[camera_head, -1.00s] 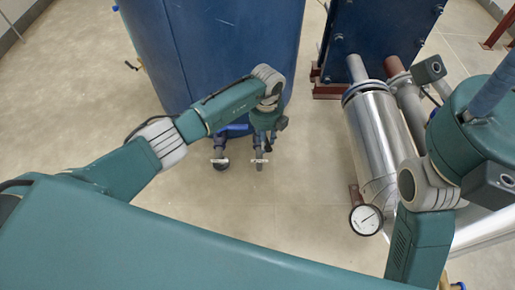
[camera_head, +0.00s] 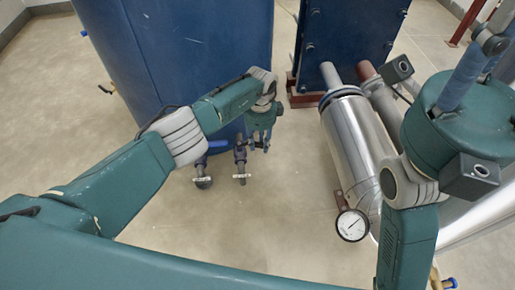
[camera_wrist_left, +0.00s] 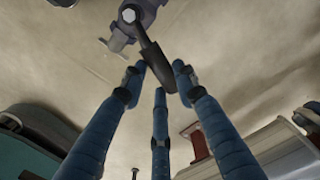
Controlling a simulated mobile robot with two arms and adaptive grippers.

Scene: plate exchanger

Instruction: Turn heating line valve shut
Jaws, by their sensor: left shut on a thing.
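Two small pipe valves stand low at the front of the blue tank. The right one, a purple-grey valve (camera_head: 240,160), is beside my left gripper (camera_head: 262,147). In the left wrist view this valve body (camera_wrist_left: 130,15) carries a dark lever (camera_wrist_left: 156,62). My left gripper's blue fingers (camera_wrist_left: 160,88) are closed around the lever's free end. The other valve (camera_head: 202,175), to the left, has a blue handle (camera_head: 217,144). I cannot tell from labels which is the heating line valve. My right gripper (camera_head: 480,65) shows only partly at the upper right, its fingertips unclear.
The blue tank (camera_head: 180,60) stands close behind my left gripper. A blue plate unit (camera_head: 350,35) is behind right, with a silver pipe (camera_head: 355,140) and a round gauge (camera_head: 352,225) in front. The floor between valves and gauge is clear.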

